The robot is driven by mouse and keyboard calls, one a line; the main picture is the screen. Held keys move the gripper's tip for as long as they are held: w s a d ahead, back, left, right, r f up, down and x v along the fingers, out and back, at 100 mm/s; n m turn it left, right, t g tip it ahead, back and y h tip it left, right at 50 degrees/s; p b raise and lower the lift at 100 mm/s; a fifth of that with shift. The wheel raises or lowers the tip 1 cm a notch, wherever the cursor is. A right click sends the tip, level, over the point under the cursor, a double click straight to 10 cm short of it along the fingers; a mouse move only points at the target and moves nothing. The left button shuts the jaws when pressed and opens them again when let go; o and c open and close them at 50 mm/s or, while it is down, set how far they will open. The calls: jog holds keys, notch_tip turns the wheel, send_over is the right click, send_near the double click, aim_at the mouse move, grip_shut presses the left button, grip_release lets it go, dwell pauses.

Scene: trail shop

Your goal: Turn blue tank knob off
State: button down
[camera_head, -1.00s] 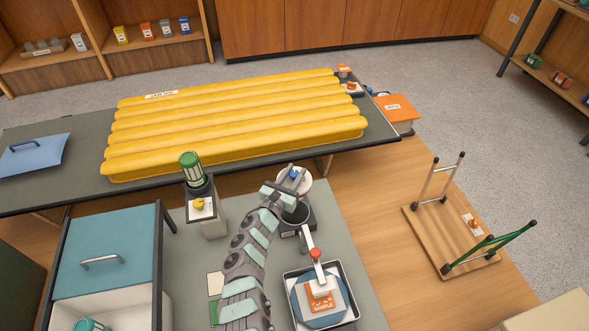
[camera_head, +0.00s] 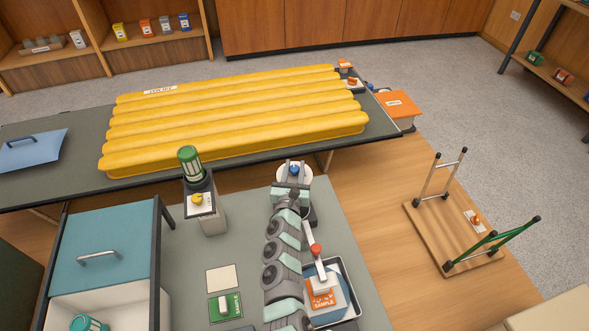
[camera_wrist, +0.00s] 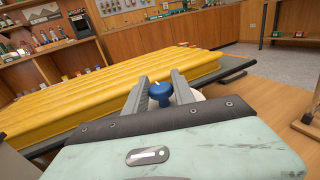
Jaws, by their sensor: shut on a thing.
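The blue tank knob (camera_head: 294,169) sits on a round white top (camera_head: 307,173) of a dark-bodied device on the grey mat. In the wrist view the blue knob (camera_wrist: 161,91) stands between my two fingers, with a pale mark on its top. My gripper (camera_wrist: 162,88) is shut on the blue knob. In the head view my gripper (camera_head: 292,174) reaches the knob from the front, and my arm hides much of the device below.
A yellow ribbed pad (camera_head: 235,120) lies on the dark table behind. A green-topped grinder (camera_head: 190,165) with a yellow knob (camera_head: 197,198) stands left. A tray (camera_head: 352,287) with a sample block and a red-knobbed lever is at front right. A teal-lidded box (camera_head: 110,240) is further left.

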jog(key=c, duration=1.1)
grip_release()
jog(key=shift+s, duration=0.1)
jog(key=shift+s+a+p, duration=0.1)
jog(key=shift+s+p, duration=0.15)
jog(key=shift+p, duration=0.25)
jog(key=s+a+p, duration=0.1)
jog(key=s+p, duration=0.5)
jog(key=s, duration=0.4)
jog(key=shift+p, duration=0.35)
jog(key=shift+a+f, duration=0.1)
